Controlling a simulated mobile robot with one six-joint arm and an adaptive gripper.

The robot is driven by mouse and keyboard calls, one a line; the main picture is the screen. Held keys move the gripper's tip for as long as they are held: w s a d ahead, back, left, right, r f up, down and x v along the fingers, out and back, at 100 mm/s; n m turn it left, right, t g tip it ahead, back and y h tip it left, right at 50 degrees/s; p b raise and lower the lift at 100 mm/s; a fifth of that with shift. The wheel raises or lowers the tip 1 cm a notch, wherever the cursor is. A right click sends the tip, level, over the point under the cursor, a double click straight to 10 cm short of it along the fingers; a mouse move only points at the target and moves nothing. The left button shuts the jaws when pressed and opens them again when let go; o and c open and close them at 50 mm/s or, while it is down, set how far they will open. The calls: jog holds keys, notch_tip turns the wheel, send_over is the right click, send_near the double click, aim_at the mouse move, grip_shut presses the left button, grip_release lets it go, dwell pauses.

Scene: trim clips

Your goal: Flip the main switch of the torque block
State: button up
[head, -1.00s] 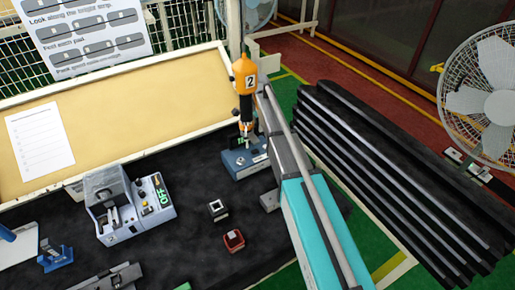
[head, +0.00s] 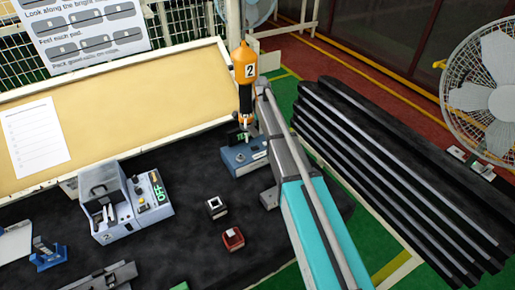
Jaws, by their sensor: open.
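The torque block appears to be the blue-grey box (head: 245,160) on the dark bench, right of centre, with a small lit green display (head: 242,138) at its back. Its main switch is too small to make out. An orange and black driver (head: 246,72) marked 2 hangs upright over the block's back. My teal and grey arm reaches in from the bottom right. My gripper (head: 252,129) is small and partly hidden beside the driver's lower end, just above the back of the block. It is open and I see nothing held. I cannot tell whether it touches the block.
A grey unit (head: 122,228) with a clear cover and a green OFF display stands left on the bench. A black-and-white button box (head: 215,208) and a red one (head: 233,238) sit in front of the block. Long dark trim strips (head: 390,180) lie right of my arm.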

aim_at(257, 146)
jog(key=shift+f+b, duration=4.75)
jog(key=shift+f, duration=0.25)
grip_shut()
